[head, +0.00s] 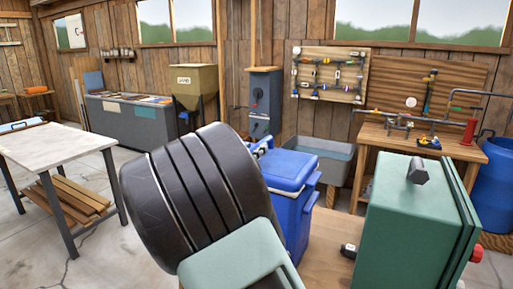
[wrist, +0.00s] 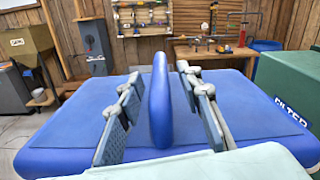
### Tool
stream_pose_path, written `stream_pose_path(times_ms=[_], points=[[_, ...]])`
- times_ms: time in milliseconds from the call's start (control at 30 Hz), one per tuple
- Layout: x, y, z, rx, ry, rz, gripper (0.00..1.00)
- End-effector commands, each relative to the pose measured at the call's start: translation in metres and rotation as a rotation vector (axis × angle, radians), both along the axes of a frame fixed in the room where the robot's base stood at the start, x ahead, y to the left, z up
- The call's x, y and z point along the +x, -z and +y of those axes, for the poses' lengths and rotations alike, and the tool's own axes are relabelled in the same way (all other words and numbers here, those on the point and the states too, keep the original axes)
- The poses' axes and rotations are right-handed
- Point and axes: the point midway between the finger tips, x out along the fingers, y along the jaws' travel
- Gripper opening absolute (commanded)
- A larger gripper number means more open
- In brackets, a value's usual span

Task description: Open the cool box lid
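The blue cool box (head: 296,215) stands behind my arm in the head view, with its blue lid (head: 287,167) lying shut on top. In the wrist view the lid (wrist: 75,135) fills the lower middle. A blue upright handle (wrist: 160,105) rises from it. My gripper (wrist: 160,78) is open, with one finger on each side of the handle. Gaps show between the handle and both fingers. In the head view my arm hides most of the gripper and the near left part of the box.
A green case (head: 405,225) with a dark top handle stands close to the right of the cool box; its side (wrist: 290,90) edges the wrist view. A workbench (head: 420,140) and a grey tub (head: 320,155) stand behind. A table (head: 60,145) is at left, with open floor between.

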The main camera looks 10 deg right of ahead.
Motion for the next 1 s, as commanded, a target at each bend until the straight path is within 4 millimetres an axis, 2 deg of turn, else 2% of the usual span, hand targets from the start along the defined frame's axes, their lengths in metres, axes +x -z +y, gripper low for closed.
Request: stream_pose_path(times_ms=[200, 500, 800, 1000], points=[[0.017, 0.000, -0.012, 0.000, 0.000, 0.000, 0.33], [0.018, 0.000, -0.013, 0.001, -0.001, 0.000, 0.33], [0.018, 0.000, -0.013, 0.001, -0.001, 0.000, 0.01], [0.018, 0.000, -0.013, 0.001, -0.001, 0.000, 0.00]])
